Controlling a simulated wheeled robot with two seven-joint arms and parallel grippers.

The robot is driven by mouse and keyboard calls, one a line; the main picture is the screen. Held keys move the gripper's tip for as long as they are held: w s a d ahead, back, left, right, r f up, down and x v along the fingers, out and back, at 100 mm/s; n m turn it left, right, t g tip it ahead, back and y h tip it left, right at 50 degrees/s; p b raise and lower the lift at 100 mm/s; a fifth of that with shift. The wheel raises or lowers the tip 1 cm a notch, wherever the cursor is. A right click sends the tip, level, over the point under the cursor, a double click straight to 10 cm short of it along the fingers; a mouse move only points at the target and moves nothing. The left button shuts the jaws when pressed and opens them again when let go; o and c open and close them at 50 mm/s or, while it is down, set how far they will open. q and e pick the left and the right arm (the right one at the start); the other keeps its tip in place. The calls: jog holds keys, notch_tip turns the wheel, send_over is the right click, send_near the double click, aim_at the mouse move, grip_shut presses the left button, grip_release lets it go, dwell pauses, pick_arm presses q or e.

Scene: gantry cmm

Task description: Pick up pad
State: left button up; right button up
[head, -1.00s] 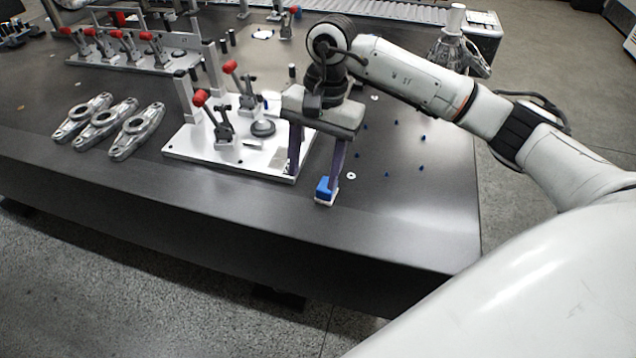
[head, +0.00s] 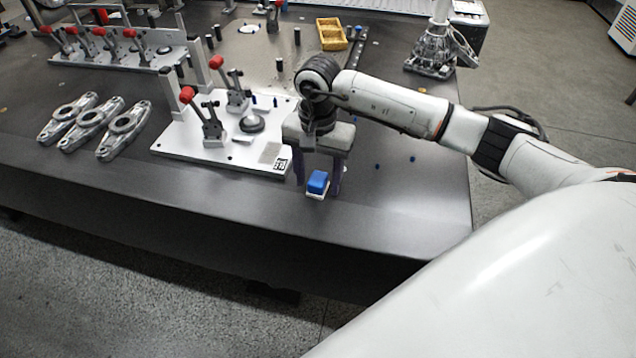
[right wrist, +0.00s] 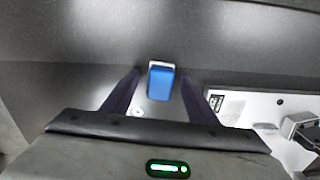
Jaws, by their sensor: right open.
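The pad (head: 318,183) is a small blue block with a white base, lying on the dark table near its front edge. It also shows in the right wrist view (right wrist: 161,82), between and just beyond the two fingertips. My right gripper (head: 319,188) is open, with its dark purple fingers pointing down on either side of the pad. In the right wrist view the fingers (right wrist: 163,82) stand apart with nothing between them but the pad's near part. I cannot tell whether either finger touches it. My left gripper does not show.
A white fixture plate (head: 190,150) with red-tipped clamps stands close left of my right gripper. Several metal link parts (head: 124,130) lie farther left. A yellow bin (head: 331,35) and small blue pins (head: 412,159) are behind and right. The table's front strip is clear.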

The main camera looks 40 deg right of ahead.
aim_at(318, 178)
jog(key=c, duration=1.1)
notch_tip(318, 178, up, 10)
jog(key=shift+f, duration=0.1)
